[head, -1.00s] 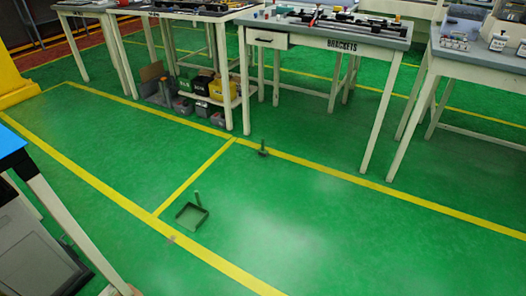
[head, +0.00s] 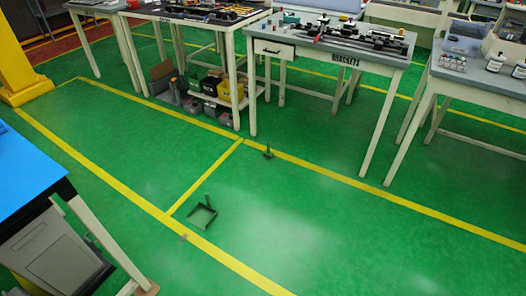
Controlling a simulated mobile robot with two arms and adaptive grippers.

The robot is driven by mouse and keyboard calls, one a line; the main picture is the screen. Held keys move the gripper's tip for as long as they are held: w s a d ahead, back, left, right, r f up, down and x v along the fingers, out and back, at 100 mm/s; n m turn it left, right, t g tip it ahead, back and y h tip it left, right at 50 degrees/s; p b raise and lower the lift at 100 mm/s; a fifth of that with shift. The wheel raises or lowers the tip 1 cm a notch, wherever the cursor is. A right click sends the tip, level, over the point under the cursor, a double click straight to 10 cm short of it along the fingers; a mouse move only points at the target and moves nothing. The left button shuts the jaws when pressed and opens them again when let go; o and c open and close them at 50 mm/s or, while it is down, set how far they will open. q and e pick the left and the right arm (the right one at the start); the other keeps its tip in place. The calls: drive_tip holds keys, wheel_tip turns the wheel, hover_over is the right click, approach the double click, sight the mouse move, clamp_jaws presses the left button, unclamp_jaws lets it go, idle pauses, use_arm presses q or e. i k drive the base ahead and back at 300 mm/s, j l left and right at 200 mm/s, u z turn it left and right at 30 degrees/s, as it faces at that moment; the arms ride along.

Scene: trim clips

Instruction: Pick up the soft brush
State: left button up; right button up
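A small dark green upright item (head: 268,152) stands on the green floor by the yellow line, in front of the bench marked BRACKETS. It looks like a small brush with its handle up, but it is too small to tell its bristles. A green dustpan (head: 203,217) with a raised handle lies on the floor nearer to me, beside the yellow lines. Neither of my grippers shows in the head view.
The BRACKETS bench (head: 335,47) stands behind the small item, with tools on top. Another bench (head: 190,14) with a lower shelf of bins is left of it. A blue-topped table (head: 28,168) stands close at left. The floor between is open.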

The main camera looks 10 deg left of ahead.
sight(267, 153)
drive_tip(key=i+l+u, duration=0.2)
drive_tip(key=u, duration=0.2)
drive_tip(key=i+l+u, duration=0.4)
drive_tip(key=i+l, duration=0.3)
drive_tip(key=i+l+u, duration=0.15)
drive_tip(key=l, duration=0.3)
drive_tip(key=i+l, duration=0.35)
drive_tip(key=i+l+u, duration=0.15)
drive_tip(key=l, duration=0.3)
drive_tip(key=i+l, duration=0.35)
